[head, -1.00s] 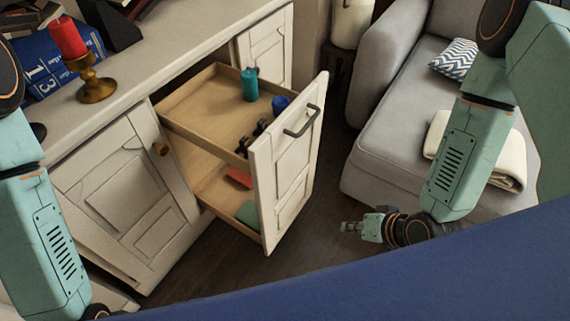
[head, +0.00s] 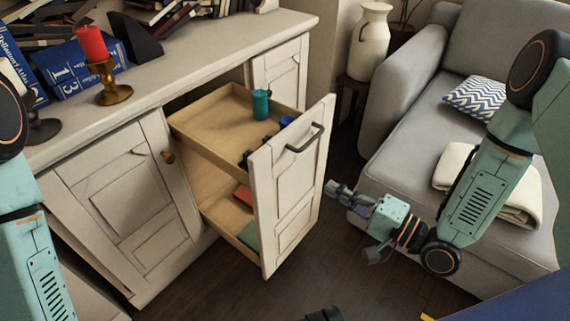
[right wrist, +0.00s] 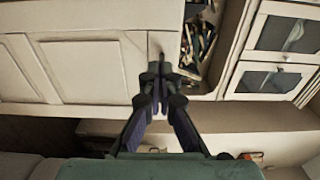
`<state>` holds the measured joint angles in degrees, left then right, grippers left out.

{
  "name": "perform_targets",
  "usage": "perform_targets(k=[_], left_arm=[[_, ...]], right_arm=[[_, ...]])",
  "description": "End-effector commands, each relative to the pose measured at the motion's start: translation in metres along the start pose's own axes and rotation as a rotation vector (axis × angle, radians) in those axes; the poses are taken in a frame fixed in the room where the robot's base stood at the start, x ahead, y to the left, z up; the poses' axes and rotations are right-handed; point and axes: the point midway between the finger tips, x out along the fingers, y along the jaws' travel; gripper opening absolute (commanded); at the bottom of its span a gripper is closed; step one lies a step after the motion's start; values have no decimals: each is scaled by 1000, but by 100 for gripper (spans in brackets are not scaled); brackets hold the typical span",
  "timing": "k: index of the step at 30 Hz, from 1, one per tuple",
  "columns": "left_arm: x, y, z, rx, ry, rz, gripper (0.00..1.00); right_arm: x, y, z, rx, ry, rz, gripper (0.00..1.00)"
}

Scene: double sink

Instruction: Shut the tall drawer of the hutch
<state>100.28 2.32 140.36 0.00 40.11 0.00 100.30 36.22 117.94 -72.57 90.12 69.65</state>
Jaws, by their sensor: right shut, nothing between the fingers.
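The tall drawer (head: 295,205) of the cream hutch (head: 125,195) stands pulled out, its panelled front facing right with a dark bar handle (head: 306,138). Its upper wooden tray holds a teal cylinder (head: 260,104), a blue item and small dark items. Its lower tray holds a red item (head: 243,195) and a green one, partly hidden behind the front. My right gripper (head: 336,190) is shut and empty, just right of the drawer front's lower part. My left gripper is not visible.
The hutch top carries a red candle (head: 91,42) in a brass holder, blue books (head: 75,72) and a dark bookend. A grey sofa (head: 415,130) with a cushion and folded blanket stands at right. A white jug (head: 371,42) stands behind. Dark floor lies between sofa and drawer.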

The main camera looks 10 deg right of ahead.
Motion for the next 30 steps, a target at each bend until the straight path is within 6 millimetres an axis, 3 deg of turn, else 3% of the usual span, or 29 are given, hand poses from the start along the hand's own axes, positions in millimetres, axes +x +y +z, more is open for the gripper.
perform_targets(k=[24,30], left_arm=[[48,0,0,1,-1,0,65],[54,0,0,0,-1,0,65]], right_arm=[[114,3,3,-6,-8,1,0],[132,2,2,-4,-4,2,0]])
